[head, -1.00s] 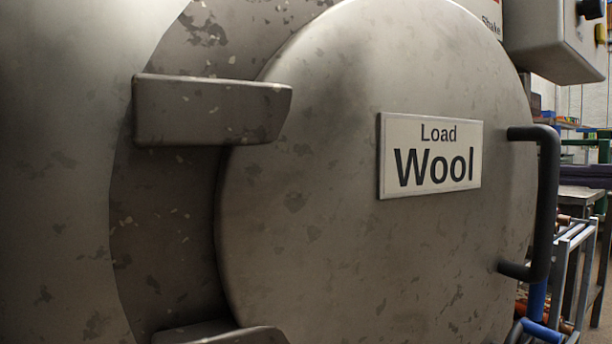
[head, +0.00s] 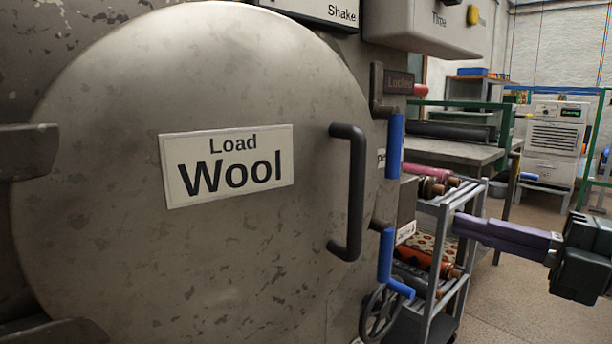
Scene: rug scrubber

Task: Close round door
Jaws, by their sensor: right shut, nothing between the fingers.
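The round grey metal door (head: 190,250) fills the left of the head view. It bears a white "Load Wool" sign (head: 228,165) and a black bar handle (head: 350,190) near its right edge. The door lies over the machine's front; I cannot tell whether it sits fully flush. Two blue-handled latches, an upper one (head: 395,145) and a lower one (head: 388,262), stand just right of the door. My right gripper (head: 464,227), with purple fingers, is shut and empty, well to the right of the handle and touching nothing of the door. My left gripper is not in view.
A black handwheel (head: 380,313) is low beside the door. A grey rack (head: 450,235) holding rolls stands behind my right gripper. Open floor (head: 500,310) lies at the lower right.

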